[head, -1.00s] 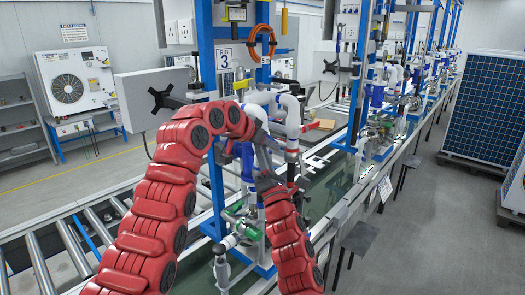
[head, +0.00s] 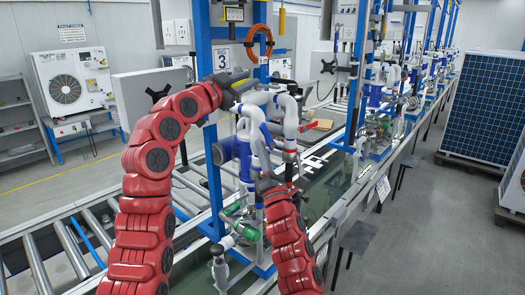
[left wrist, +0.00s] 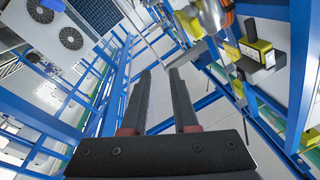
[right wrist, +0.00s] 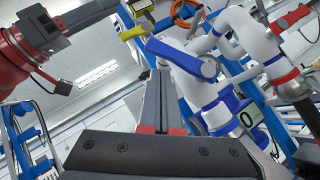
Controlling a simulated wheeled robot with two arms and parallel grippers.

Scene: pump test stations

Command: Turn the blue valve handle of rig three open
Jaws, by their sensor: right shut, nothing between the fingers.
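Rig three bears a "3" sign (head: 222,57) and white pipes (head: 280,98) with blue parts. In the right wrist view, a blue valve handle (right wrist: 182,57) lies across a white pipe, just beyond my right fingertips. I cannot tell whether they touch. My right gripper (right wrist: 161,74) is shut and empty, its fingers pointing up toward the handle; in the head view it is low in front of the pipes (head: 258,160). My left gripper (head: 245,85) is higher, beside the top of the pipes. Its fingers are apart and empty in the left wrist view (left wrist: 159,72).
A red handle (head: 308,126) is on the pipe to the right. An orange hose coil (head: 260,42) hangs above. Green-fitted piping (head: 243,229) sits low, near my right arm.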

